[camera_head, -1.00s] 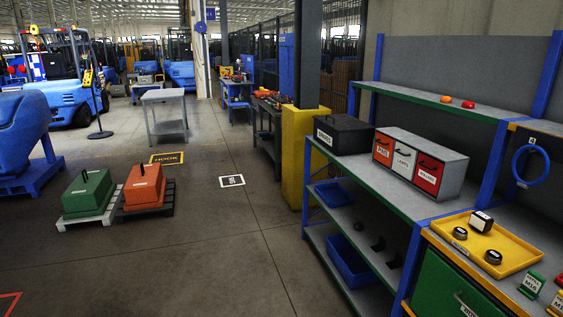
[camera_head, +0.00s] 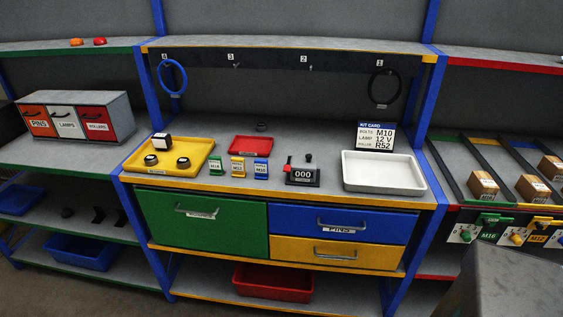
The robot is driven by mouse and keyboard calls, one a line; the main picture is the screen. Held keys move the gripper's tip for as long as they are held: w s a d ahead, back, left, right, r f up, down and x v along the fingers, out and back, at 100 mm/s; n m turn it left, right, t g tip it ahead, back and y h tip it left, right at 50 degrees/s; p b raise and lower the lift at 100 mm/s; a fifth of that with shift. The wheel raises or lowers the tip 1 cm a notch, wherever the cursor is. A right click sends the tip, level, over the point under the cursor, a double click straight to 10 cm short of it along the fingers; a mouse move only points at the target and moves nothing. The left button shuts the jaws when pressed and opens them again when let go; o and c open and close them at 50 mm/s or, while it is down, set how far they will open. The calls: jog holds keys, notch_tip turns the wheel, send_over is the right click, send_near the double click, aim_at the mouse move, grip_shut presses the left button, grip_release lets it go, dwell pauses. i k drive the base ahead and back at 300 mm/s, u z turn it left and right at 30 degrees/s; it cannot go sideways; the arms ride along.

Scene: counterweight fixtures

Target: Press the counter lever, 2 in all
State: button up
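The counter (camera_head: 303,176) is a small black box on the workbench, between the small labelled blocks and the white tray. Its display reads 000. A red lever (camera_head: 288,161) stands up at its left side. A small black knob-like thing (camera_head: 309,158) shows just behind the counter. My gripper is not in view, so its state does not show.
On the bench stand a yellow tray (camera_head: 136,163), a red tray (camera_head: 250,152), a white tray (camera_head: 345,184) and a kit card (camera_head: 377,137). Drawers, including a green one (camera_head: 160,222), lie below. A grey block-like shape (camera_head: 505,285) fills the lower right corner.

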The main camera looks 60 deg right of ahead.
aim_at(287, 168)
jog(key=u, duration=0.75)
jog(key=k, duration=0.15)
jog(key=z, duration=2.8)
